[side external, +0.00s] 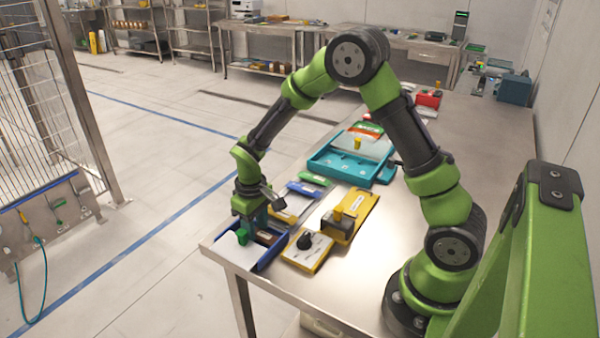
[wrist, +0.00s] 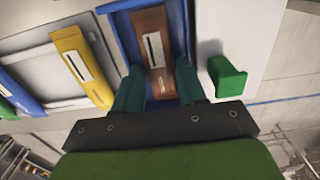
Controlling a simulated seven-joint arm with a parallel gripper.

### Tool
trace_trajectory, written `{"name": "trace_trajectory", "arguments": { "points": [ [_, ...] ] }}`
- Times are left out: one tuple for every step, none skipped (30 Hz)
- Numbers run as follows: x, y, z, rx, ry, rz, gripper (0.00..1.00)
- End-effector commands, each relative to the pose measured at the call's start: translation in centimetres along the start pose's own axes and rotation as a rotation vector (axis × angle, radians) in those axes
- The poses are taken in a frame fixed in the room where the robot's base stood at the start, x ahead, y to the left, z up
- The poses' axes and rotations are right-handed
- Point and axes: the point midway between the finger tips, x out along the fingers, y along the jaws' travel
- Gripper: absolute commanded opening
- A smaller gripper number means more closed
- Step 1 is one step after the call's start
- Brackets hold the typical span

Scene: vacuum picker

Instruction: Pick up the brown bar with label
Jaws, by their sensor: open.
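The brown bar (wrist: 155,38) with a white label lies in a blue tray (wrist: 112,7) in the wrist view. It lies lengthwise between the two teal fingers of my gripper (wrist: 160,85), which are open and on either side of its near end. I cannot tell whether the fingers touch it. In the side view my gripper (side external: 262,223) points down over the blue tray (side external: 272,257) at the table's near left corner. The brown bar (side external: 265,237) shows there only in part, by the fingers.
A green block (wrist: 228,77) stands on a white surface just right of the fingers. A yellow bar (wrist: 80,62) lies to the left. In the side view, a yellow-edged box with a black knob (side external: 305,248) stands right of the tray. The table (side external: 460,150) has free room at right.

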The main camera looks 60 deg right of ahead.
Motion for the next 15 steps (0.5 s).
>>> {"name": "trace_trajectory", "arguments": {
  "points": [
    [-0.02,0.00,-0.01,0.000,0.000,0.000,0.39],
    [-0.03,0.00,-0.01,0.000,0.000,0.000,0.34],
    [-0.03,0.00,-0.01,0.000,0.000,0.000,0.28],
    [-0.03,0.01,-0.01,0.000,0.000,0.000,0.24],
    [-0.03,0.00,-0.01,0.000,0.000,0.000,0.19],
    [-0.04,0.00,-0.01,0.000,0.000,0.000,0.13],
    [-0.04,0.00,-0.01,0.000,0.000,0.000,0.08],
    [-0.04,0.00,-0.01,-0.001,0.000,0.000,0.04],
    [-0.05,0.01,-0.02,0.000,0.000,0.000,0.04],
    [-0.06,0.01,-0.02,0.000,0.000,0.000,0.04],
    [-0.06,0.00,-0.02,-0.001,0.000,0.000,0.04],
    [-0.06,0.00,-0.02,-0.001,0.000,0.000,0.04],
    [-0.07,0.00,-0.02,-0.001,0.000,0.000,0.04],
    [-0.10,0.01,-0.03,-0.001,0.001,0.000,0.04],
    [-0.24,0.01,-0.04,-0.001,0.001,0.000,0.04]
  ]
}}
